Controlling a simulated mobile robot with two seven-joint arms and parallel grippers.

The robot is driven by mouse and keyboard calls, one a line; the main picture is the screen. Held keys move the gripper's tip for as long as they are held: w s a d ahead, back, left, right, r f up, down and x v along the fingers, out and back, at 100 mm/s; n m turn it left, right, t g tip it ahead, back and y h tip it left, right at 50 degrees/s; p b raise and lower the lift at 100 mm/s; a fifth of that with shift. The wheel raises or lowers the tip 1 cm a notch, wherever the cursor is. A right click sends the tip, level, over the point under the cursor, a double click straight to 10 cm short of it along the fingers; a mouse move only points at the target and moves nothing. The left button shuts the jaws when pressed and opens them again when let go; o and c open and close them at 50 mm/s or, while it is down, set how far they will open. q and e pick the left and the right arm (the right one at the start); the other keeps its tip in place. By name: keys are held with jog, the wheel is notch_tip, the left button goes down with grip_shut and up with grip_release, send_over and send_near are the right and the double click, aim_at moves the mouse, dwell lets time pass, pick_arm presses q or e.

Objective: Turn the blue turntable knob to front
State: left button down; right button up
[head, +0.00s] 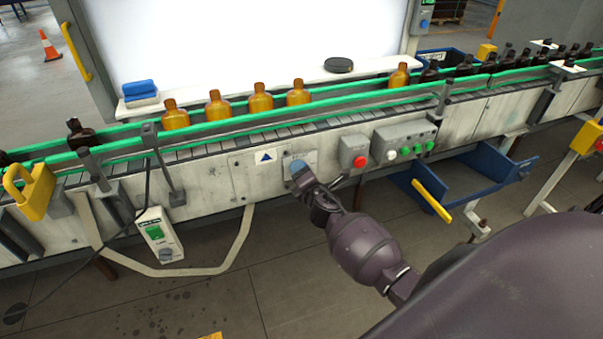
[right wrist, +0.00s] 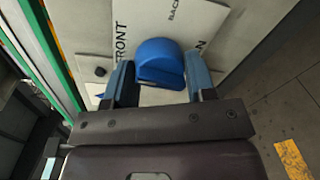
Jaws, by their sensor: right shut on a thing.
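The blue turntable knob (right wrist: 160,60) sits on a light plate (right wrist: 92,22) in the right wrist view, with the words FRONT to its left and BACK above it. Another word at its right is mostly hidden. In the head view the knob (head: 297,166) shows as a blue patch on the conveyor's side panel. My right gripper (right wrist: 160,80) is shut on the knob, one finger on each side of its grip; in the head view this gripper (head: 303,180) reaches the panel. My left gripper is not in view.
Right of the knob are a red button box (head: 353,152) and a grey control box (head: 404,140). A blue bin (head: 455,187) sits below them. Amber bottles (head: 261,98) stand on the belt behind a green rail (head: 330,100). A cable hangs at the left.

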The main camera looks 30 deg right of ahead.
jog(key=shift+r+n, duration=0.15)
jog(key=shift+n, duration=0.45)
jog(key=shift+w, duration=0.1)
jog(key=o, duration=0.9)
jog(key=f+v, duration=0.1)
jog(key=v, duration=1)
jog(key=shift+r+p, duration=0.35)
jog(key=shift+r, duration=0.05)
jog(key=shift+w, duration=0.1)
